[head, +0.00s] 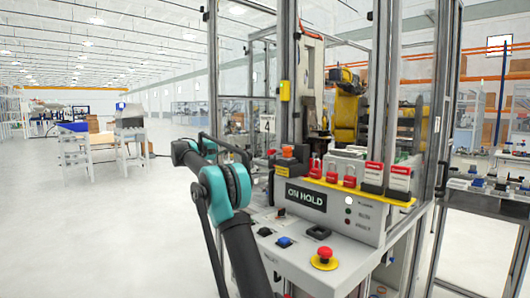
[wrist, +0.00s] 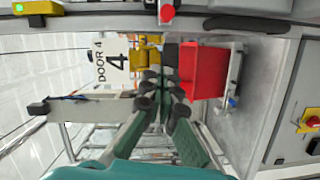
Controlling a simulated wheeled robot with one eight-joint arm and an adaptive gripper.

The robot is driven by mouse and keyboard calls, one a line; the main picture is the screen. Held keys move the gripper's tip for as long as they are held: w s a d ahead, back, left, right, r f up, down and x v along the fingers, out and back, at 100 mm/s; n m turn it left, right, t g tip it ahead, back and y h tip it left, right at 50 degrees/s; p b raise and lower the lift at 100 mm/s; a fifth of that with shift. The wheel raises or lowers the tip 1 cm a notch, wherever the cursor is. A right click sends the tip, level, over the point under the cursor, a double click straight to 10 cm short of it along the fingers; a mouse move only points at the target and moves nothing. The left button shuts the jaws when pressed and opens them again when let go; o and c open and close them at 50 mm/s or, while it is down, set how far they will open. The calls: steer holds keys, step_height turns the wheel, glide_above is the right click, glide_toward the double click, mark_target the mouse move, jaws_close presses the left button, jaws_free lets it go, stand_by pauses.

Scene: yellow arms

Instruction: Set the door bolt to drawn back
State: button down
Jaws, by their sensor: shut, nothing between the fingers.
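My gripper (wrist: 162,88) shows in the wrist view with its dark fingers together and nothing between them. Its fingertips are just below a yellow part (wrist: 148,52) beside the white DOOR 4 sign (wrist: 110,60). I cannot tell whether this yellow part belongs to the door bolt, nor whether the fingers touch it. The bolt's position cannot be made out. In the head view the small sign with a 4 (head: 267,124) is on the framed enclosure, beyond my arm. My gripper cannot be made out clearly there.
A red box (wrist: 203,70) is right of the fingers in the wrist view. The ON HOLD panel (head: 307,196), red padlocks (head: 332,172) and a red emergency button (head: 323,255) are on the machine front. A yellow robot arm (head: 346,110) stands inside. Open floor lies left.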

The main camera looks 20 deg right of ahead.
mark_target(278, 152)
steer(key=shift+w+d+r, duration=0.1)
stand_by(0.3)
steer(key=s+d+f, duration=0.1)
steer(key=s+d, duration=0.1)
steer(key=d, duration=0.9)
steer(key=shift+s+f, duration=0.15)
steer(key=shift+s, duration=0.2)
steer(key=shift+s+d, duration=0.3)
steer(key=shift+s, duration=0.4)
steer(key=shift+s+d, duration=0.25)
steer(key=shift+s, duration=0.5)
steer(key=shift+s+d, duration=0.3)
steer(key=shift+s, duration=0.4)
